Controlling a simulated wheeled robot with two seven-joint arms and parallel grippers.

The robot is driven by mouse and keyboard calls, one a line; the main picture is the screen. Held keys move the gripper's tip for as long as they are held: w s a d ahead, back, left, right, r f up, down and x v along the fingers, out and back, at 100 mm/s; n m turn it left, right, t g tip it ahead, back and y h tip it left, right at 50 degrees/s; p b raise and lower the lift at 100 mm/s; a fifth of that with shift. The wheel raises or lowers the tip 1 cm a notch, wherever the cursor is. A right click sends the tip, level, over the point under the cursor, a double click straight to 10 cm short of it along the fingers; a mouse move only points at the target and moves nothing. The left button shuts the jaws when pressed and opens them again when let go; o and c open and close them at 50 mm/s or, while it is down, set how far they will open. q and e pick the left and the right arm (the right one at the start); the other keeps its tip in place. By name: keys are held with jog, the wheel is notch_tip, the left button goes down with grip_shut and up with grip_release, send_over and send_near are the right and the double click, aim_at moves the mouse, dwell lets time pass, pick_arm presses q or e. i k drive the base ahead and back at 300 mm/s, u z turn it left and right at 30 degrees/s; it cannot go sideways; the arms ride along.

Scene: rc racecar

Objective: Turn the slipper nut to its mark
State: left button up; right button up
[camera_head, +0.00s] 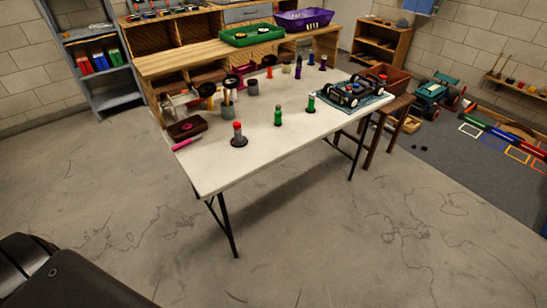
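An RC car (350,92) with dark wheels stands at the right end of the white folding table (225,170). It rests on a blue-green mat (373,105). The slipper nut and its mark are too small to make out from here. Neither of my grippers is in view. A dark part of my own body shows at the lower left, well apart from the table.
A green bottle (278,117), a red-capped bottle (238,133) and a brown box (187,128) stand on the table. A wooden bench (190,60) with a green tray (252,36) is behind. Bare concrete floor lies in front.

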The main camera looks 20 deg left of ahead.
aim_at(237, 125)
jog(key=u, duration=0.2)
jog(key=k, duration=0.15)
jog(key=z, duration=0.6)
jog(key=i, duration=1.15)
jog(key=u, duration=0.9)
jog(key=i, duration=0.7)
jog(key=u, duration=0.9)
